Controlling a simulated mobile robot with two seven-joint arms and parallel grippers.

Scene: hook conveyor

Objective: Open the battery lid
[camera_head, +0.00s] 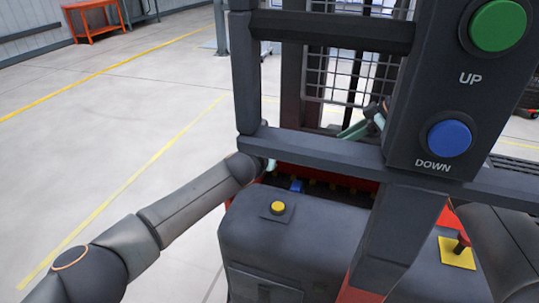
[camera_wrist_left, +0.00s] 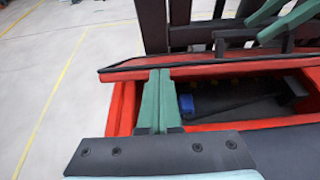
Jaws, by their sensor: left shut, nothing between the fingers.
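The battery lid (camera_wrist_left: 205,68) is a long red panel with a dark edge, raised at the far side of an open red bay. Inside the dark bay a blue part (camera_wrist_left: 187,104) shows; the head view also shows this blue part (camera_head: 297,186). My left gripper (camera_wrist_left: 160,75) has its green fingers together and empty, over the left end of the bay with tips near the lid; I cannot tell whether they touch it. In the head view it is mostly hidden behind a dark bar. My right gripper (camera_wrist_left: 262,30) has its green fingers apart, beyond the lid.
A dark frame bar (camera_head: 320,150) crosses above the bay. A control panel (camera_head: 461,85) with green UP and blue DOWN buttons stands at right. A yellow button (camera_head: 278,208) sits on the dark hood, and a red knob (camera_head: 462,243) on a yellow plate. Open floor lies left.

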